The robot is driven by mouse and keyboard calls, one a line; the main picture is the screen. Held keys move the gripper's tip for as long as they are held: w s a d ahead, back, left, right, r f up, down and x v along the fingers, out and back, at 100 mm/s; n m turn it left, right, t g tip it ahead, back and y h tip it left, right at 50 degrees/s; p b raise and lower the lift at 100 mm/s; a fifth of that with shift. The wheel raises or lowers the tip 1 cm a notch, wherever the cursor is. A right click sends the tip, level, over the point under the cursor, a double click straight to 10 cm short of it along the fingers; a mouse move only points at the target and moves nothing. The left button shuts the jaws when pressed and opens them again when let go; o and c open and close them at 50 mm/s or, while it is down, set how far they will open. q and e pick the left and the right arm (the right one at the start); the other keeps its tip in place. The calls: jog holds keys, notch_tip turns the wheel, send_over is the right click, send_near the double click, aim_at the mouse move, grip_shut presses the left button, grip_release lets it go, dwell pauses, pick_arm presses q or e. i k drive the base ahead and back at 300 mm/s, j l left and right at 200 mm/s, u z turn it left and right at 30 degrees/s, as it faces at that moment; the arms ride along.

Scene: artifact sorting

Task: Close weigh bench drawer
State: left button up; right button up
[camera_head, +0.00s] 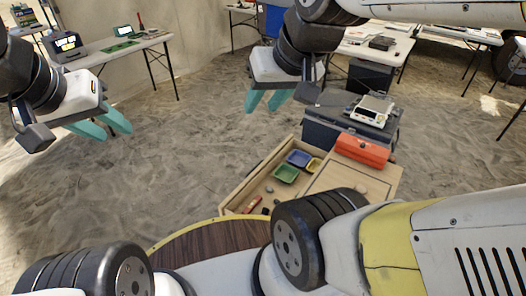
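The weigh bench drawer (257,187) is a light wooden drawer that stands pulled out to the left of the weigh bench (350,180), low in the middle of the view. A blue tray (298,158), a green tray (286,173), a partly hidden yellow tray and small loose items lie in it. My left gripper (117,133) is at the upper left, well away from the drawer, with its teal fingers apart and nothing between them. My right gripper (261,108) hangs above and behind the drawer, its fingers apart and empty.
A red-orange toolbox (362,150) sits on the weigh bench. Behind it, a white scale (372,110) stands on a grey case (330,133). A white table (130,46) with equipment is at the back left, and another (392,42) at the back right. Sandy ground left of the drawer is clear.

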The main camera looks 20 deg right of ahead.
aim_at(261, 176)
jog(key=j+z, duration=0.1)
jog(key=z, duration=0.3)
jog(key=i+j+z, duration=0.1)
jog(key=z, duration=0.25)
jog(key=i+j+z, duration=0.1)
jog(key=z, duration=0.3)
jog(key=j+z, duration=0.15)
jog(key=z, duration=0.25)
jog(key=j+z, duration=0.35)
jog(key=j, duration=0.25)
jog(key=j+z, duration=0.3)
jog(key=j, duration=0.3)
jog(key=k+j, duration=0.1)
jog(key=j, duration=0.3)
jog(key=k+j, duration=0.15)
jog(key=j, duration=0.2)
jog(key=k+j, duration=0.1)
jog(key=j, duration=0.3)
jog(key=k, duration=0.45)
jog(key=i+l, duration=0.5)
jog(key=l, duration=0.2)
jog(key=z, duration=0.05)
